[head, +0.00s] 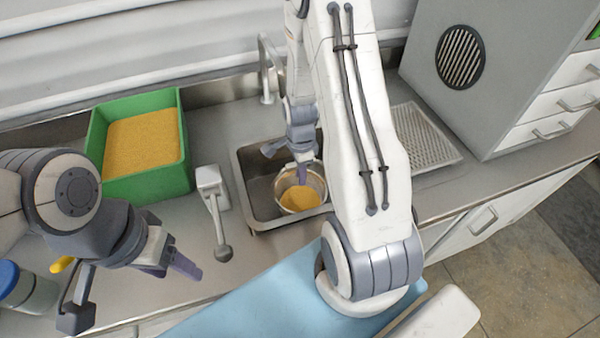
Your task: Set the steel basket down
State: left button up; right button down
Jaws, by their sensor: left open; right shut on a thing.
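The steel basket (286,184) is a small round metal vessel with yellow grains (300,199) inside. It is within the outline of the steel sink (259,205), near its front right. I cannot tell whether it touches the sink floor. My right gripper (303,177) points down and is shut on the basket at its far rim; the fingertips are partly hidden.
A green bin (147,188) of yellow grains stands at the left back. A white lever device (212,190) stands left of the sink, and a tap (268,68) behind it. A ridged drainboard (425,137) and grey cabinet (500,60) are right. A blue-lidded jar (28,290) is lower left.

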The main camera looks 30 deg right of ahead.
jog(key=shift+f, duration=0.15)
jog(key=c, duration=0.8)
grip_release()
jog(key=shift+o, duration=0.2)
notch_tip(320, 180, up, 12)
jog(key=shift+r, duration=0.25)
jog(key=s+a+r+n, duration=0.3)
jog(key=a+n, duration=0.4)
jog(key=a, duration=0.1)
jog(key=s+a+r+n, duration=0.2)
jog(key=a+r+n, duration=0.1)
jog(key=a+n, duration=0.4)
jog(key=s+a+r+n+y, duration=0.1)
jog(key=s+a+r+n, duration=0.1)
jog(key=s+a+n, duration=0.7)
jog(key=s+n, duration=0.3)
jog(key=n, duration=0.2)
jog(key=shift+r, duration=0.2)
